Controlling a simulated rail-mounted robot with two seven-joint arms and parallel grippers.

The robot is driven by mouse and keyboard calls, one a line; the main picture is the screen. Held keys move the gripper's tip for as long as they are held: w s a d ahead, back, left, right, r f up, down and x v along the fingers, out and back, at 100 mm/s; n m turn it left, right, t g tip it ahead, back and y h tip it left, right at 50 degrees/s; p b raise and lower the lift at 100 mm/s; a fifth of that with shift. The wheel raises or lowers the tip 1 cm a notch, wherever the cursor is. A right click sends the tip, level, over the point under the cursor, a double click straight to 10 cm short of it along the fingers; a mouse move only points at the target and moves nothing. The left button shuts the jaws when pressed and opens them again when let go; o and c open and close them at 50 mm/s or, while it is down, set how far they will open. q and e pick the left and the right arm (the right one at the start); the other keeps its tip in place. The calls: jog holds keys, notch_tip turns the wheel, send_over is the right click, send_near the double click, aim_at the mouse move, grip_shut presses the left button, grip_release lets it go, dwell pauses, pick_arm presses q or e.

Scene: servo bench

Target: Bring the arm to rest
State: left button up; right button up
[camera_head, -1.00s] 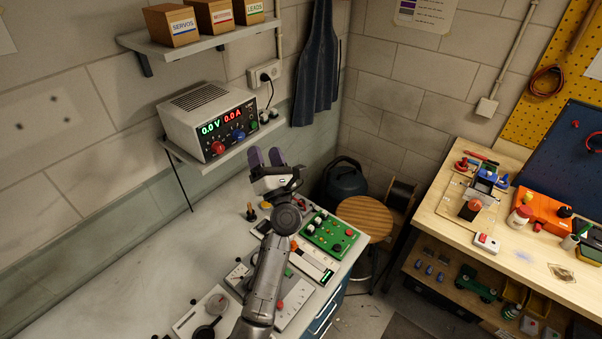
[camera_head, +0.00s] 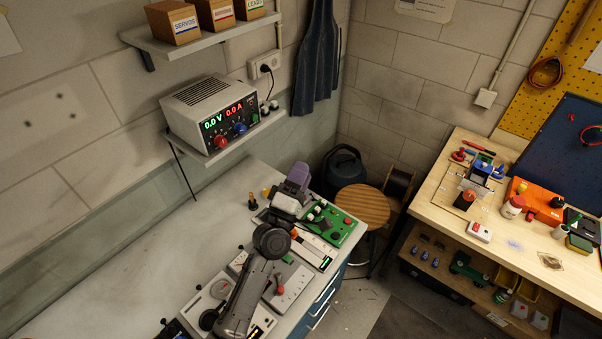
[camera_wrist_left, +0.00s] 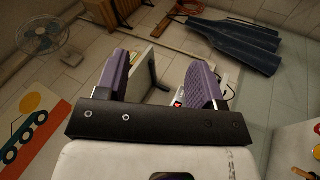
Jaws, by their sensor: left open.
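My left arm reaches in from the bottom of the head view over the grey bench (camera_head: 140,262). Its left gripper (camera_head: 300,172) has purple fingers and is near the bench's far right corner, by the green board (camera_head: 337,229). In the left wrist view the two purple fingers (camera_wrist_left: 160,82) stand apart with nothing between them. Beyond them I see the wall, part of a shelf and the dark blue cloth (camera_wrist_left: 240,42). My right gripper is in neither view.
The power supply (camera_head: 211,112) reading 0.0 V and 0.0 A stands on a wall shelf. Control panels (camera_head: 284,283) lie under the arm. A round wooden stool (camera_head: 362,206) stands beyond the bench corner. A wooden workbench (camera_head: 510,240) with tools is at right. The bench's left part is clear.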

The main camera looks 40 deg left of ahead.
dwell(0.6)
pick_arm(q)
jog(key=s+d+f+m+g+h, duration=0.3)
jog(key=d+f+m+g+h, duration=0.6)
jog(key=m, duration=0.8)
jog(key=s+f+m+g+y+p, duration=0.1)
jog(key=s+f+g+p, duration=0.1)
jog(key=s, duration=0.7)
jog(key=s+d+f+m+g+y+p, duration=0.1)
jog(key=s+g+p, duration=0.3)
jog(key=s, duration=0.6)
jog(key=s+f+m+g+y+p, duration=0.1)
jog(key=s+f+g+p, duration=0.2)
jog(key=s, duration=0.7)
jog(key=shift+s+d+f+m+g+y, duration=0.2)
jog(key=shift+d+f+m+g+y, duration=0.15)
jog(key=shift+g, duration=0.35)
